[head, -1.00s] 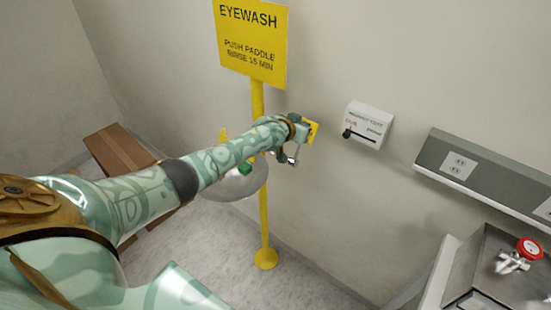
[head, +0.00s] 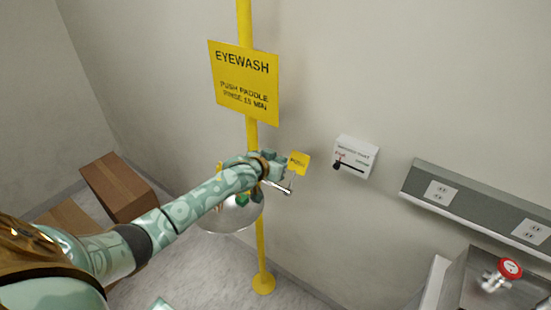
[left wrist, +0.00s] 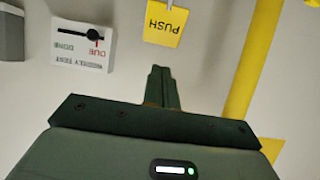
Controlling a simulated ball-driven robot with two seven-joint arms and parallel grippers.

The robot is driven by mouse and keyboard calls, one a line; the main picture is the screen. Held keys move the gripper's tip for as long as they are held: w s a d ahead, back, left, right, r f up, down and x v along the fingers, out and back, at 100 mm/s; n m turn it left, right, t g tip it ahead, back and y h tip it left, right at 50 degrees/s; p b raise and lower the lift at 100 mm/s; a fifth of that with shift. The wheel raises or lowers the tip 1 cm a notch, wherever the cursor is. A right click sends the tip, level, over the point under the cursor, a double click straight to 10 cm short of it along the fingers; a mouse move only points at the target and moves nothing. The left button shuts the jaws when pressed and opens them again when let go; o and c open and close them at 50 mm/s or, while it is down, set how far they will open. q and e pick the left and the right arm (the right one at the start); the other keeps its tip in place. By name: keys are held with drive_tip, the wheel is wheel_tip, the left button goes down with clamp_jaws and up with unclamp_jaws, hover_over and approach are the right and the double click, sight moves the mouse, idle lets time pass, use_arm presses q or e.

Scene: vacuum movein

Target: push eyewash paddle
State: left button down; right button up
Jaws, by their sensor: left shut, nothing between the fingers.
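The yellow paddle marked PUSH (head: 299,163) stands beside the yellow eyewash pole, below the EYEWASH sign (head: 243,83). My left gripper (head: 277,173) is just left of the paddle and slightly lower in the head view. In the left wrist view the paddle (left wrist: 165,22) is just beyond the closed dark fingertips (left wrist: 161,72), with a gap between them in the picture. The fingers hold nothing. The clear eyewash bowl (head: 232,216) is partly hidden behind my left forearm and hand. My right gripper is not in view.
A white weekly test box (head: 355,156) is on the wall right of the paddle. A grey socket rail (head: 475,208) and a counter with a red-topped valve (head: 509,268) are at the right. Brown boxes (head: 118,188) stand at the left. The pole's base (head: 263,284) is on the floor.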

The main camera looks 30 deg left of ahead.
use_arm(q)
drive_tip(key=v, duration=0.2)
drive_tip(key=shift+s+r, duration=0.25)
drive_tip(key=shift+s, duration=0.05)
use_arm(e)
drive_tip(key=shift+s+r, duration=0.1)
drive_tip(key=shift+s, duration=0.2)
